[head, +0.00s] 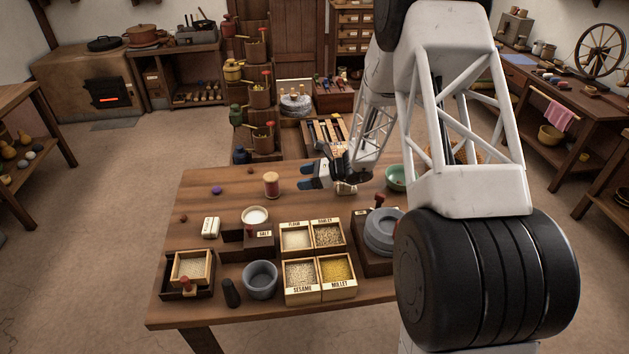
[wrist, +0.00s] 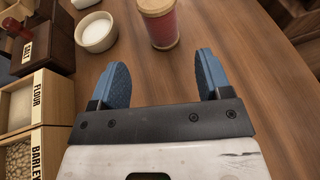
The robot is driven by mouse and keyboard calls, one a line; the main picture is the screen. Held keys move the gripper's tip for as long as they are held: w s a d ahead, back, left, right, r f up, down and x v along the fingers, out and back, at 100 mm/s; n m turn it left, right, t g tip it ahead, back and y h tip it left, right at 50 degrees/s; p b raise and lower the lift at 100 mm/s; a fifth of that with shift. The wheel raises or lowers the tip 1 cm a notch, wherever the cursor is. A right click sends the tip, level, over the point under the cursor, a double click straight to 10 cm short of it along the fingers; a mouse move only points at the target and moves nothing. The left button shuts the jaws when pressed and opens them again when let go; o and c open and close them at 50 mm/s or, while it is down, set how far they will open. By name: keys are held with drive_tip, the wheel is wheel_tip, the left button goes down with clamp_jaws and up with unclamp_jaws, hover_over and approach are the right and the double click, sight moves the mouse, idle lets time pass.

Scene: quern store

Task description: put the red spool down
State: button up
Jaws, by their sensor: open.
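The red spool (head: 271,185) stands upright on the wooden table, with pale wooden ends and a red middle. In the wrist view the spool (wrist: 162,24) stands on the table beyond the fingertips, between their lines and apart from both. My gripper (head: 313,176) is open and empty, to the right of the spool in the head view. Its two blue fingers (wrist: 159,72) are spread wide, with bare table between them.
Boxes of flour (head: 296,237), barley, sesame and millet stand near the front. A grey quern (head: 383,232) and a green bowl (head: 396,178) are at the right. Table around the spool is clear.

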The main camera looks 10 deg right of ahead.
drive_tip(key=s+r+n+g+h, duration=0.45)
drive_tip(key=s+r+n, duration=0.65)
drive_tip(key=s+r, duration=1.05)
drive_tip(key=s+d+r+n+t+h, duration=0.1)
drive_tip(key=s+d+r+n+h, duration=0.2)
drive_tip(key=s, duration=0.6)
drive_tip(key=s+d+r+n+t+h, duration=0.1)
drive_tip(key=s+d+r+n+h, duration=0.2)
drive_tip(key=s, duration=0.6)
drive_tip(key=s+d+r+n+t+h, duration=0.2)
drive_tip(key=s+d+r+n+h, duration=0.1)
drive_tip(key=s, duration=0.7)
drive_tip(key=shift+r+h, duration=0.1)
drive_tip(key=shift+h, duration=0.15)
